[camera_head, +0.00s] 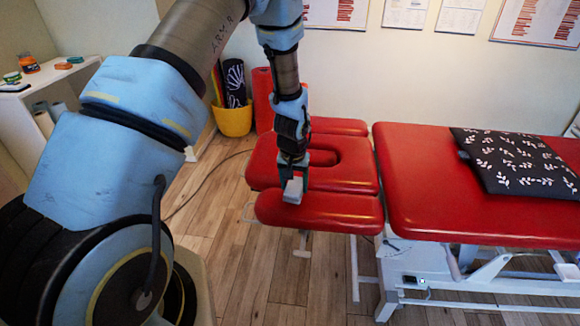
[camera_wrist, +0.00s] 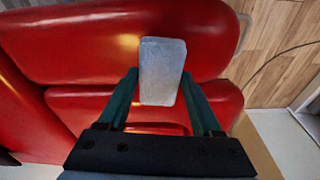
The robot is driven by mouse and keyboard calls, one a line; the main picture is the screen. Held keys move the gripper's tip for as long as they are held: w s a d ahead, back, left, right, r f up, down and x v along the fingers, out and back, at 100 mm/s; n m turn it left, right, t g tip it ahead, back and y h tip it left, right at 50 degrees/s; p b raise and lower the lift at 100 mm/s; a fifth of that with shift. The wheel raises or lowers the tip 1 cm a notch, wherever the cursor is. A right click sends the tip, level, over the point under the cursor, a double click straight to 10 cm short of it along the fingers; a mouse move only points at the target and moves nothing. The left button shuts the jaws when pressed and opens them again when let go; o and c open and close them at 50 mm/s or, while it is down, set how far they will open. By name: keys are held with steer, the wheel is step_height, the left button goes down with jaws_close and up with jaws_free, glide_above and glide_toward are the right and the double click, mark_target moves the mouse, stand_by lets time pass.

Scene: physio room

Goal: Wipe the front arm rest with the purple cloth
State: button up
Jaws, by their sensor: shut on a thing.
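My gripper (camera_head: 291,172) points down over the front arm rest (camera_head: 330,212), the red padded bar at the near side of the table's head end. It is shut on a small pale grey, block-like folded cloth (camera_head: 293,190); no clear purple shows. In the wrist view the cloth (camera_wrist: 162,70) sits between the two fingertips of my gripper (camera_wrist: 160,85), over the arm rest (camera_wrist: 70,45). The cloth is near the left end of the arm rest in the head view. It is at or just above the red surface; I cannot tell whether it touches.
The red face rest (camera_head: 350,178) with its opening lies just behind the arm rest. The red treatment table (camera_head: 430,200) continues right, bearing a black leaf-patterned pillow (camera_head: 515,160). A yellow bucket (camera_head: 233,120) stands behind. A white shelf (camera_head: 40,80) is at left. The wooden floor in front is clear.

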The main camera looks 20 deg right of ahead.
steer(key=shift+a+r, duration=0.1)
steer(key=shift+r, duration=0.65)
steer(key=shift+r+p, duration=1.65)
steer(key=shift+r, duration=0.75)
